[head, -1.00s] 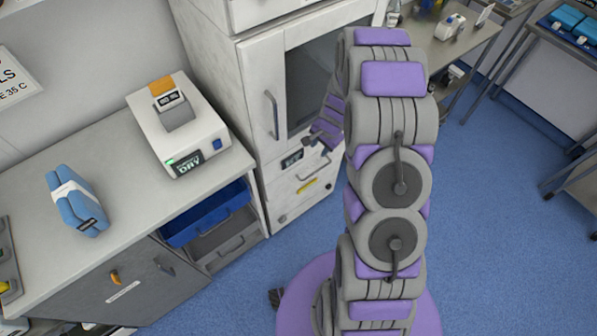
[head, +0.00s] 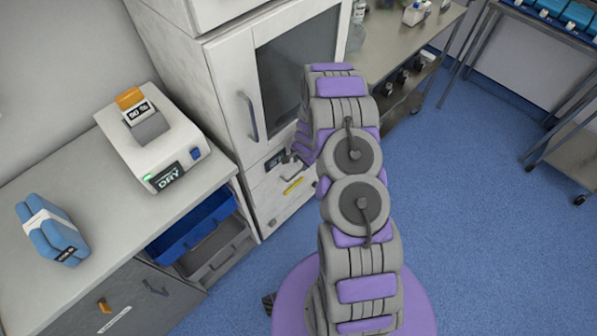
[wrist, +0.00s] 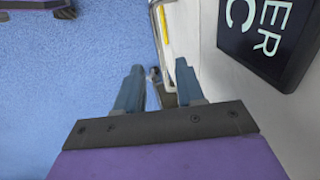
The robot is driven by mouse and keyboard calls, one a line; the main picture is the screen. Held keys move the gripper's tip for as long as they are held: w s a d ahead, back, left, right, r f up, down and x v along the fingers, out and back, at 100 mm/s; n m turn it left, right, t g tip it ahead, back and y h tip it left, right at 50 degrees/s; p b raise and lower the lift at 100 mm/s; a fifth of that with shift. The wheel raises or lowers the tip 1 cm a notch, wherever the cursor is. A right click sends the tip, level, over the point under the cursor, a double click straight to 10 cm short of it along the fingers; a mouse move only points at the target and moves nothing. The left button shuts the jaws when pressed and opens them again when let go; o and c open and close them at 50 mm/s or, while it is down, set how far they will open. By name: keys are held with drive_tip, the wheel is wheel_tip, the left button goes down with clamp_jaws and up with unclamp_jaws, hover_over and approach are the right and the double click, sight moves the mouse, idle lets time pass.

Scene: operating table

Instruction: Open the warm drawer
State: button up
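The warm drawer (head: 266,208) is the pale lower front of the tall white cabinet, below its glass door. It looks shut. It carries a yellow label (head: 293,186) and a bar handle, which shows in the wrist view (wrist: 154,30) as a pale bar along the white front. In the head view my gripper (head: 291,163) is small and partly hidden by my arm, close to the drawer front.
A black display (wrist: 268,30) sits on the cabinet front, right of my fingers. The glass door (head: 298,75) above has a vertical handle (head: 248,115). A counter (head: 100,215) with a labelled device (head: 155,140) stands left, with a blue bin (head: 195,228) beneath. Blue floor (head: 470,220) is clear at right.

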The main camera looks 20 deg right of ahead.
sight(298, 172)
drive_tip(key=f, duration=0.2)
drive_tip(key=f+b, duration=0.1)
drive_tip(key=f, duration=0.1)
drive_tip(key=w+f, duration=0.1)
drive_tip(key=f, duration=0.1)
drive_tip(key=shift+a, duration=0.1)
drive_tip(key=shift+w+a+f, duration=0.15)
drive_tip(key=shift+a+f, duration=0.05)
drive_tip(key=shift+f, duration=0.45)
clamp_jaws()
drive_tip(key=shift+d, duration=0.1)
